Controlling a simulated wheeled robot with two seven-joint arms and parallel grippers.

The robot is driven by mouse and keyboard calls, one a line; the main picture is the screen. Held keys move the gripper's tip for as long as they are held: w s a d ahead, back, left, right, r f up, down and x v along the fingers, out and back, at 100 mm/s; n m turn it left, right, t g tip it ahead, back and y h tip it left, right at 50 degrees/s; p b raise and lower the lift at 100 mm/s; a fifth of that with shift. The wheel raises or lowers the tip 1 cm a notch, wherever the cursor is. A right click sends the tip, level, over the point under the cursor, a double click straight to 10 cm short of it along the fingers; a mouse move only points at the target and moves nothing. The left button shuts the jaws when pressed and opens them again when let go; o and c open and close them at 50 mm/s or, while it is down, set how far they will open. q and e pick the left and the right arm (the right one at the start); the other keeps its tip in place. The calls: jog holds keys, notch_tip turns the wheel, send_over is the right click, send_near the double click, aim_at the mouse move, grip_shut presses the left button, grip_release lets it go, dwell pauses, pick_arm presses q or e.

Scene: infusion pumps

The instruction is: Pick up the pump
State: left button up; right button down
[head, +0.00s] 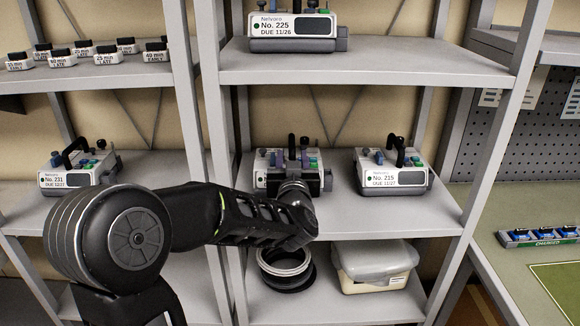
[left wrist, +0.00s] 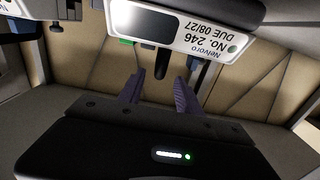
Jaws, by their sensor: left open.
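A white and grey infusion pump (head: 262,178) stands on the middle shelf, largely hidden behind my left gripper (head: 298,153). In the left wrist view this pump (left wrist: 207,38) appears upside down, with a label reading Nelvoro No. 246, DUE 08/27. My left gripper, also in the left wrist view (left wrist: 158,86), is open. Its two purple fingers point at the pump, and a dark upright part of the pump, seemingly its handle, shows between their tips. I cannot tell whether the fingers touch it. My right gripper is not in view.
Pump No. 215 (head: 392,175) stands to the right on the same shelf, pump No. 231 (head: 78,170) on the left shelf, and No. 225 (head: 292,28) above. Below are dark round rings (head: 285,268) and a lidded box (head: 376,265). Metal posts separate the shelves.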

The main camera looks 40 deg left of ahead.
aim_at(292, 142)
pick_arm(q)
jog(key=shift+s+d+r, duration=0.1)
jog(key=shift+s+d, duration=0.05)
jog(key=shift+s, duration=0.05)
jog(key=shift+x, duration=1.4)
jog(key=p+x, duration=0.2)
jog(key=x, duration=0.2)
jog(key=shift+w, duration=0.3)
jog(key=shift+w+a, duration=0.2)
jog(key=shift+a, duration=0.15)
